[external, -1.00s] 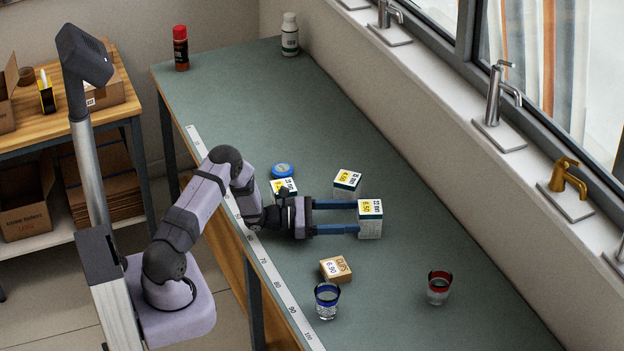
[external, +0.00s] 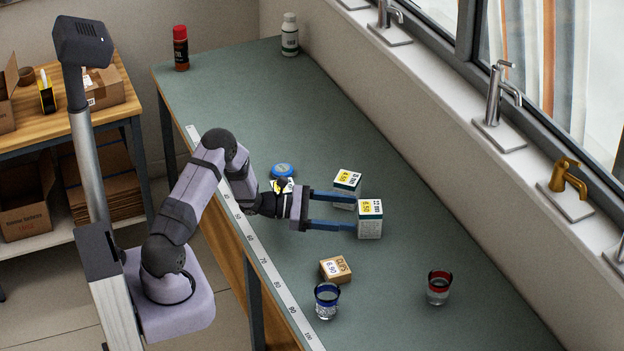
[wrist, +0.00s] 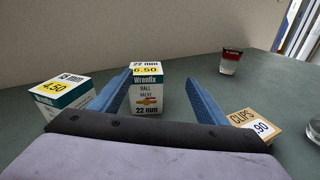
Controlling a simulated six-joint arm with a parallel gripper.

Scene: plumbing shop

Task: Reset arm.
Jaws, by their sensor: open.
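My gripper (external: 350,212) is open, its two blue fingers reaching right over the bench. A white and green 22 mm ball valve box (external: 369,222) stands upright just past the fingertips, with nothing gripping it. In the wrist view the same box (wrist: 147,92) shows its yellow 6.50 label and appears between the fingers (wrist: 160,90). A second valve box (external: 346,183), marked 4.50, stands behind the upper finger; it shows at the left in the wrist view (wrist: 62,92). A third yellow-labelled box (external: 283,186) is partly hidden behind my wrist.
A clips box (external: 335,269), a blue-rimmed glass (external: 327,301) and a red-rimmed glass (external: 438,288) stand at the front. A blue round tin (external: 282,170) lies near the third box. A red can (external: 181,49) and white bottle (external: 289,35) stand far back. The bench between is clear.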

